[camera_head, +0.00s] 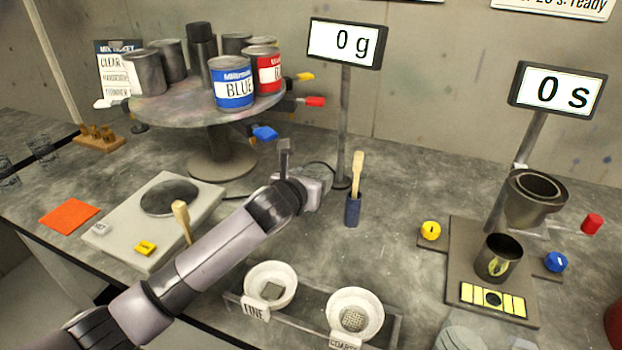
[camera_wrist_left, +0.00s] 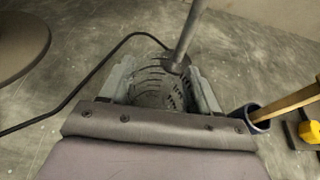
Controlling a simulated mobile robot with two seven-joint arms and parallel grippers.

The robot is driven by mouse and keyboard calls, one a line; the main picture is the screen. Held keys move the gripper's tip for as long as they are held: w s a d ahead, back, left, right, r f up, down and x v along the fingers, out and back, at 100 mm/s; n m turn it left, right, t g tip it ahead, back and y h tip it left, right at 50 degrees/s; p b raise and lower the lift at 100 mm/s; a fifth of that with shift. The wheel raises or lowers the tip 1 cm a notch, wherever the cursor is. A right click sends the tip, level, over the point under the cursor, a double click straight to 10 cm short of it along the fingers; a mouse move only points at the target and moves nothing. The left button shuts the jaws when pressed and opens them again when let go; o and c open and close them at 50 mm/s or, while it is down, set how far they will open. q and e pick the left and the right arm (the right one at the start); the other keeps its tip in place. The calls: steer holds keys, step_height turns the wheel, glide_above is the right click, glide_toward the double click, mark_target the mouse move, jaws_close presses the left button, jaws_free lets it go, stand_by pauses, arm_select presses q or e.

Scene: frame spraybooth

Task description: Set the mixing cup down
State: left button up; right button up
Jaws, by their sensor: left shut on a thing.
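My left gripper (camera_head: 302,168) reaches over the middle of the bench, between the turntable and the 0 g display post. In the left wrist view its two fingers (camera_wrist_left: 161,88) are shut on a clear mixing cup (camera_wrist_left: 158,82) with dark graduation marks. The cup is see-through and hard to make out in the head view. I cannot tell whether its base touches the bench. The scale (camera_head: 120,238) with its round dark pan (camera_head: 169,197) lies left of my arm, with no cup on it. My right gripper is not in view.
The turntable (camera_head: 180,112) carries several cans. A brush holder (camera_head: 353,210) stands right of the gripper, by the display post (camera_head: 345,130). Filter bowls (camera_head: 283,295) sit in a front rack. A metal cup (camera_head: 497,259) stands at right. Bare bench (camera_head: 420,180) lies right of the brush holder.

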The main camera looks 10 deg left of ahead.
arm_select(q)
steer(key=shift+f, duration=0.15)
steer(key=o, duration=1)
